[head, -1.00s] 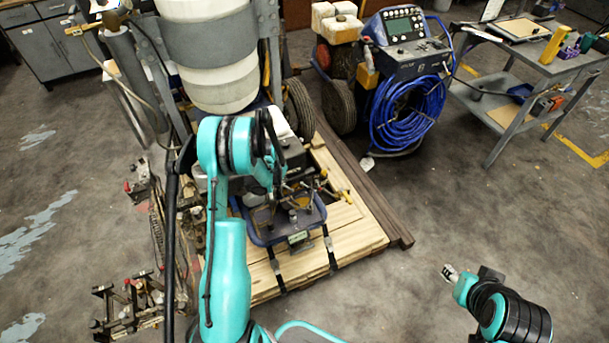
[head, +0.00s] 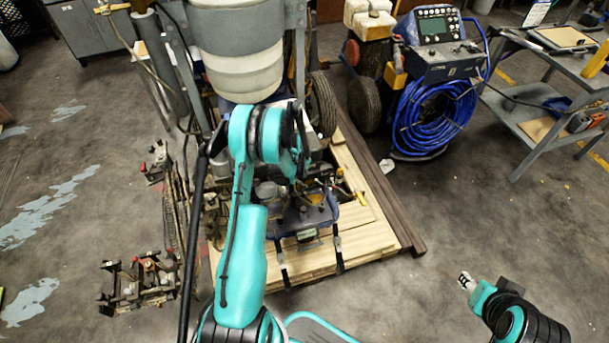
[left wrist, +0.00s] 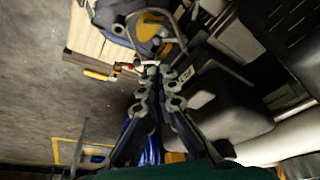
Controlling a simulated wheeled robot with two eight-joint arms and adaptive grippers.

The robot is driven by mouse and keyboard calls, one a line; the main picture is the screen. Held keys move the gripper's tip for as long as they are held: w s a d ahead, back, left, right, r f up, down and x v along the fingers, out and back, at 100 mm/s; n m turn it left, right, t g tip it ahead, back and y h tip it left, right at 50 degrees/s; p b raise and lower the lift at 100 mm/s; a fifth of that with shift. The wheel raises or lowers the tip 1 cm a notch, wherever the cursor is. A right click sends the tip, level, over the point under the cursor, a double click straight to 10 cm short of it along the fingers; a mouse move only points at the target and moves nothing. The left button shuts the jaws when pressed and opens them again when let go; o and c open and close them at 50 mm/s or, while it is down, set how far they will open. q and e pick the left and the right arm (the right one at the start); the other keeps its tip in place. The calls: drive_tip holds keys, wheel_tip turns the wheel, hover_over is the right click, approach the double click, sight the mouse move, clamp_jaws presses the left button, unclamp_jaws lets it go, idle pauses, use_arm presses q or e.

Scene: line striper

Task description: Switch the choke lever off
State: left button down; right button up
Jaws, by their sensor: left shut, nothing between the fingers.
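The line striper's engine area, with a dark blue tray (head: 318,217) in front, sits on a wooden pallet (head: 372,241). My left arm reaches over it from the left. Its gripper is hard to separate from the machine parts in the head view. In the left wrist view my left gripper (left wrist: 158,82) is shut and empty, its fingertips close to a small red-tipped lever (left wrist: 130,66). I cannot tell whether this is the choke lever, or whether the fingers touch it. My right gripper (head: 466,282) is small, over clear floor at the lower right, with its jaw state unclear.
A white tank (head: 240,65) stands behind my left arm. A machine with a coiled blue hose (head: 425,115) is to the right, with a grey cart (head: 535,105) beyond. Metal carriage parts (head: 135,285) lie at the left. The floor at the right front is clear.

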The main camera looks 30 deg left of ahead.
sight(305, 185)
use_arm(q)
drive_tip(key=b+x, duration=0.3)
drive_tip(key=x, duration=0.5)
drive_tip(key=shift+f, duration=0.15)
drive_tip(key=shift+s+m+h, duration=0.3)
drive_tip(key=shift+s+m, duration=0.05)
drive_tip(key=shift+m, duration=0.65)
drive_tip(key=shift+s+a+m, duration=0.1)
drive_tip(key=shift+s+m, duration=0.1)
drive_tip(key=shift+m, duration=0.2)
drive_tip(key=m, duration=0.1)
drive_tip(key=s+m+h, duration=0.1)
drive_tip(key=m, duration=0.1)
drive_tip(key=shift+s+a, duration=0.1)
drive_tip(key=shift+a, duration=0.1)
drive_tip(key=shift+s+a+m, duration=0.3)
drive_tip(key=shift+s+a, duration=0.2)
drive_tip(key=shift+s, duration=0.2)
drive_tip(key=shift+s+a, duration=0.1)
drive_tip(key=shift+a, duration=0.05)
drive_tip(key=shift+s, duration=0.15)
idle(0.9)
